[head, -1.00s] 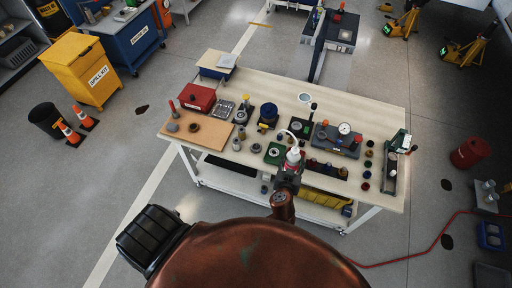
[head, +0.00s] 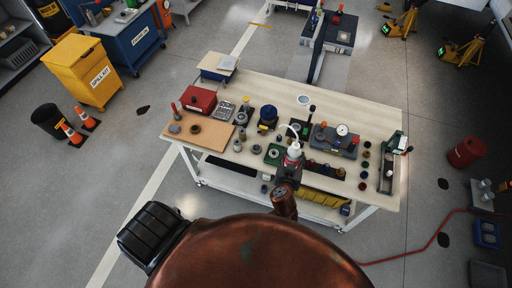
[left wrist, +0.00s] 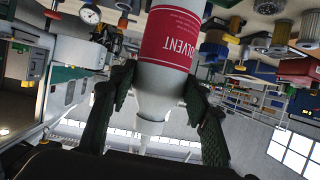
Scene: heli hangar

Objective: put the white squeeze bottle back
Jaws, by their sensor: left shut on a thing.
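The white squeeze bottle (head: 294,153) has a red label and a curved spout. It is over the front middle of the workbench (head: 235,171). My left gripper (head: 291,163) is shut on it. In the left wrist view the bottle (left wrist: 168,65) appears upside down, with the red label reading "SOLVENT", and stands between the two dark fingers of my left gripper (left wrist: 160,105). I cannot tell whether its base touches the bench. A white ring-like round mark (head: 304,100) lies on the bare rear part of the bench. My right gripper is not in view.
A green-based part (head: 274,154) is close left of the bottle. A grey fixture with a dial gauge (head: 342,130) stands to its right, with several small dark and coloured pieces nearby. A red box (head: 198,100) and a brown mat (head: 213,143) lie at left. The bench's rear right is clear.

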